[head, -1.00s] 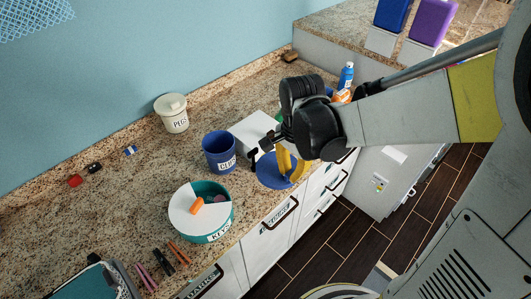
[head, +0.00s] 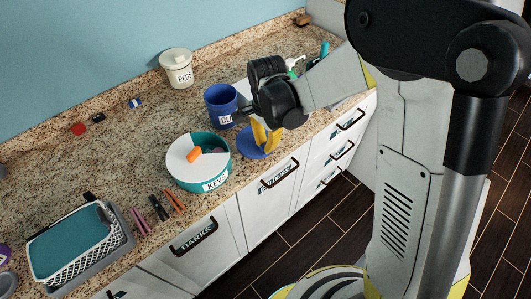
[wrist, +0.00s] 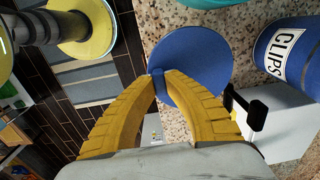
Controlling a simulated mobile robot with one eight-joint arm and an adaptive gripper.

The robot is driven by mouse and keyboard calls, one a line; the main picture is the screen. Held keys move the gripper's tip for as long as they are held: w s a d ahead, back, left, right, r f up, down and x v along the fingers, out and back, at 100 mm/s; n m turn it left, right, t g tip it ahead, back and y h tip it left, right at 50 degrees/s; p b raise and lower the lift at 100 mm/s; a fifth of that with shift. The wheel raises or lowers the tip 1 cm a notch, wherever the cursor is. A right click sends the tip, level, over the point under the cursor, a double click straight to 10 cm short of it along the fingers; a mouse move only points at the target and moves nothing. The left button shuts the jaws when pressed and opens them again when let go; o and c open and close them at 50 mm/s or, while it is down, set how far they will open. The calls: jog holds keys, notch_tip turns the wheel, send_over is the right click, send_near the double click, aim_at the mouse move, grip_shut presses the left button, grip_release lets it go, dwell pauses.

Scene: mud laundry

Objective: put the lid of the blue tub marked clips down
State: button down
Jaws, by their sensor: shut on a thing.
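The blue tub marked clips (head: 221,107) stands upright and open on the granite counter; its label also shows at the right of the wrist view (wrist: 296,42). Its round blue lid (head: 246,146) is near the counter's front edge, in front and to the right of the tub and apart from it. My gripper (wrist: 158,84) has its yellow fingers shut on the lid's small knob, with the lid's disc (wrist: 195,50) beyond the fingertips. In the head view my gripper (head: 262,147) partly covers the lid. I cannot tell whether the lid touches the counter.
A teal keys tub (head: 190,178) with a partly open white top and an orange item stands left of the lid. A light box lies behind my gripper.

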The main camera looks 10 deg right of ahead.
aim_at(266, 160)
jog(key=shift+f+b, duration=0.6)
jog(key=shift+f, duration=1.3)
jog(key=shift+f, duration=0.1)
jog(key=shift+f, duration=0.2)
jog(key=c, duration=1.5)
grip_release()
jog(key=shift+r, duration=0.1)
jog(key=shift+c, duration=0.2)
